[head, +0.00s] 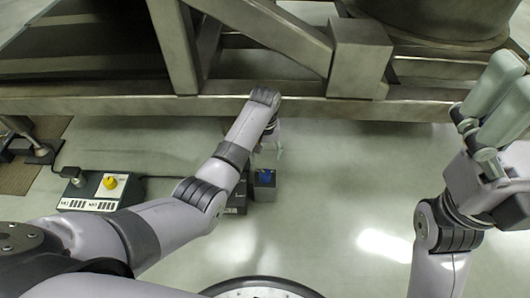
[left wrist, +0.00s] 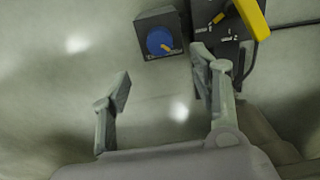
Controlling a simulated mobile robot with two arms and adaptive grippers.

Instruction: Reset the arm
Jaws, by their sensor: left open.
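My left gripper (head: 268,146) reaches forward near the middle of the head view, mostly hidden behind its own wrist. In the left wrist view its two fingers (left wrist: 163,85) stand apart with nothing between them. A dark box with a blue knob (head: 264,178) is just below the gripper. It also shows in the left wrist view, the blue knob box (left wrist: 158,35) lying beyond the fingertips and apart from them. My right gripper (head: 500,92) is raised at the right edge, its pale green fingers partly cut off; its opening is unclear.
A box with a yellow knob (head: 108,184) sits on the floor at left. A dark panel with a yellow handle (left wrist: 250,18) is at the wrist view's top right. A heavy metal frame (head: 200,105) crosses the back. The floor (head: 340,190) right of centre is clear.

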